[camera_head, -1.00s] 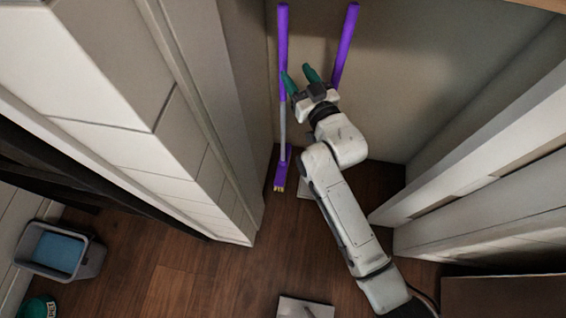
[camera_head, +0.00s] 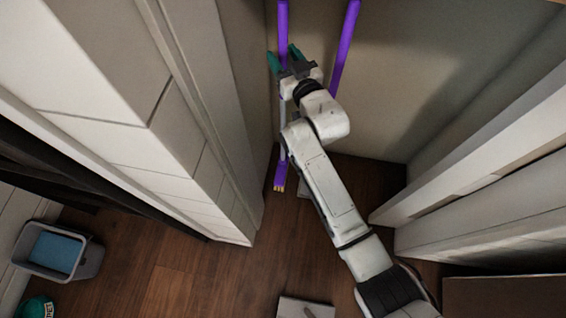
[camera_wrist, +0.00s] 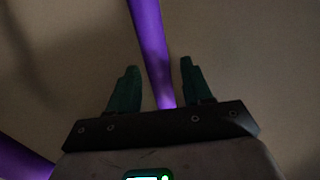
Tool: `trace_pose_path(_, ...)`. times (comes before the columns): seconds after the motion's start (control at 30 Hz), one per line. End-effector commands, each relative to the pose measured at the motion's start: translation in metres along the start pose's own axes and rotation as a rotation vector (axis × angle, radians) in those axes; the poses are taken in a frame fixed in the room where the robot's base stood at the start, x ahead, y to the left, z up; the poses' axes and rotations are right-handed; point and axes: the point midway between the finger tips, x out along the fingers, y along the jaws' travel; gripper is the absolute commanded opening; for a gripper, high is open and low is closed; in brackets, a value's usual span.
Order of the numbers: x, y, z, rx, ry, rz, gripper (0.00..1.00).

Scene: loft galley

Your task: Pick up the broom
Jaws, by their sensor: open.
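In the wrist view the purple handle (camera_wrist: 150,50) runs between the two open fingers of my gripper (camera_wrist: 158,85), with a gap on both sides. My gripper and arm hide the middle of the shaft in the head view.
A second purple handle (camera_head: 344,45) leans close to the right; its lower part is hidden behind my arm. A wall (camera_head: 205,90) is close on the left, and white panels (camera_head: 490,150) are on the right. A grey bin (camera_head: 93,262) stands at lower left.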

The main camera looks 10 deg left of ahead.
Motion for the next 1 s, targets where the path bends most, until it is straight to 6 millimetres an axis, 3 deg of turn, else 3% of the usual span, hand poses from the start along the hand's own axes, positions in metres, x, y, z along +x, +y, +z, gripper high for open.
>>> trace_pose_path(0.37, 0.0067, -0.0004, 0.0001, 0.001, 0.000, 0.000, 0.49)
trace_pose_path(0.87, 0.0065, -0.0005, 0.0002, 0.001, 0.000, 0.000, 0.01)
trace_pose_path(1.0, 0.0069, -0.0004, -0.0018, 0.000, 0.004, 0.000, 0.00)
